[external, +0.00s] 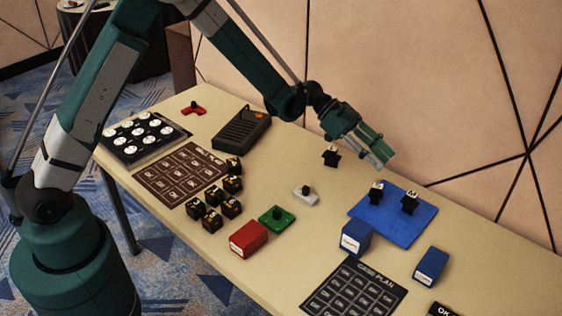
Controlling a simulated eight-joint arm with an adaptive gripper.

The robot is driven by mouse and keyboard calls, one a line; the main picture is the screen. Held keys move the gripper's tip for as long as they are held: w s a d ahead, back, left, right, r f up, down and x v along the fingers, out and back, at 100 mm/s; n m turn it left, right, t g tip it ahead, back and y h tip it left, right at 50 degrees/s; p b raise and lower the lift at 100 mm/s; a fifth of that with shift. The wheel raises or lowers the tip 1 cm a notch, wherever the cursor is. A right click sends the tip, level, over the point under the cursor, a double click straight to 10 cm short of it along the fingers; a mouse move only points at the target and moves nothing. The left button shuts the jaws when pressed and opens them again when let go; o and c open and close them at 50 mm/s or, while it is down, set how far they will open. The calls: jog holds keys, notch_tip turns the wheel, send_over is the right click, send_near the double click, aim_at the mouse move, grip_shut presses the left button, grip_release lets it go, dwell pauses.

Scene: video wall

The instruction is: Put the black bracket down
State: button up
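A small black bracket-like piece with a white label (331,156) appears to stand on the table, left of my gripper. The blue mat (388,228) lies near the wall side of the table. My gripper (383,157) hangs above the table, between the lone black piece and the mat. Its fingers point down to the right. I see no object clearly between them, and their gap is too small to judge.
Blue boxes (356,238) (430,266), a red box (248,239), a green piece (277,218) and a white piece (305,196) stand nearby. Several black cubes (211,220) and a dark device (240,129) are farther left. Some table between the white piece and mat is bare.

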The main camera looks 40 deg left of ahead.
jog(key=s+a+r+n+t+y, duration=0.2)
jog(key=s+a+r+n+y, duration=0.15)
jog(key=s+a+r, duration=0.65)
jog(key=s+a+r+n+t+y, duration=0.25)
jog(key=s+a+r+n, duration=0.25)
jog(key=a+r, duration=0.5)
jog(key=s+a+f+n+t+y, duration=0.1)
jog(key=s+a+n+y, duration=0.5)
jog(key=s+a, duration=1.8)
jog(key=s+n+t, duration=0.1)
jog(key=s+n, duration=0.1)
jog(key=shift+s+f+y, duration=0.3)
jog(key=shift+y, duration=0.1)
